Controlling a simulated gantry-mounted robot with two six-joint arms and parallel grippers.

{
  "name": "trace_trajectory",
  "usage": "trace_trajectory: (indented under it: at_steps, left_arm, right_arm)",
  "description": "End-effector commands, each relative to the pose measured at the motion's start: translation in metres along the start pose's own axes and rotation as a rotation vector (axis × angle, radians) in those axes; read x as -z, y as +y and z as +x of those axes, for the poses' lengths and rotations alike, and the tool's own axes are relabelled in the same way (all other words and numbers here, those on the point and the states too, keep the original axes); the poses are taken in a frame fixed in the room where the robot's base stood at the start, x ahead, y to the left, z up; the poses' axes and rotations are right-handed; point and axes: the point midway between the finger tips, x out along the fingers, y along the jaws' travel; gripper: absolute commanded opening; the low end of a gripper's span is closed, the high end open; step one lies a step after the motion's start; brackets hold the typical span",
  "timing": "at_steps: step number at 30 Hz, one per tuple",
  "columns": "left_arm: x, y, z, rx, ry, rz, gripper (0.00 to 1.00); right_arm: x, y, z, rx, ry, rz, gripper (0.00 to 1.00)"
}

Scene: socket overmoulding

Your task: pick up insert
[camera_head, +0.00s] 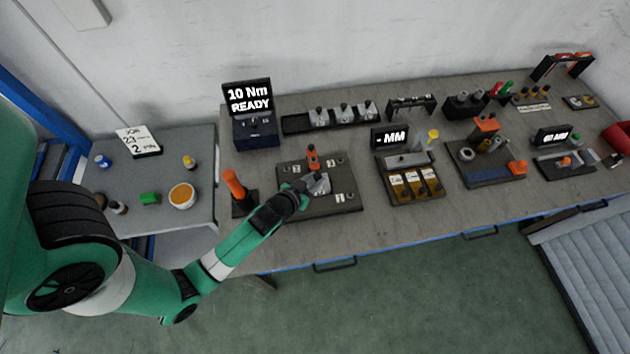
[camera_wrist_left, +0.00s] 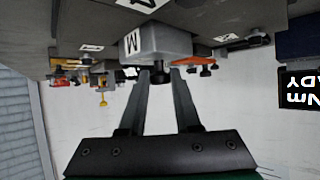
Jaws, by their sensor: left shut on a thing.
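The insert (camera_head: 321,184) is a light grey block at the middle of a dark plate (camera_head: 330,209) with numbered labels. In the left wrist view the insert (camera_wrist_left: 160,40) has a label with a letter on its face and a black knob. My left gripper (camera_head: 301,190) is at the insert. In the left wrist view its two fingers (camera_wrist_left: 166,75) are shut on the black knob. Whether the insert touches the plate is hard to tell. My right gripper is out of view.
An orange-handled clamp (camera_head: 313,157) stands just behind the insert. An orange-handled tool (camera_head: 234,185) stands left of the plate. A rack (camera_head: 293,124) with several similar grey blocks is behind. A parts tray (camera_head: 413,187) is to the right.

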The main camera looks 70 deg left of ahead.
Motion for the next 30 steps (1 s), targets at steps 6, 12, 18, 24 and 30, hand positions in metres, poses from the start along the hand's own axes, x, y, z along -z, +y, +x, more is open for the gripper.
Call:
trace_trajectory:
  at_steps: [6,12,18,24,30]
  left_arm:
    - [0.029,0.007,-0.025,-0.006,0.005,0.003,0.00]
    - [0.059,0.031,-0.082,-0.011,0.007,0.004,0.00]
    - [0.063,0.057,-0.131,-0.008,-0.002,0.012,0.00]
    - [0.062,0.070,-0.152,-0.002,-0.004,0.008,0.00]
    - [0.056,0.075,-0.160,0.000,-0.002,0.004,0.00]
  right_arm:
    - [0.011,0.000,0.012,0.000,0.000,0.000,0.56]
    - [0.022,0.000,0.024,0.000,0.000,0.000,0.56]
    - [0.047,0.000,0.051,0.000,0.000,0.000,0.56]
    - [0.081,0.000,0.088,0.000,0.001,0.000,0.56]
    - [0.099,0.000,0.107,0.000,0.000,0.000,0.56]
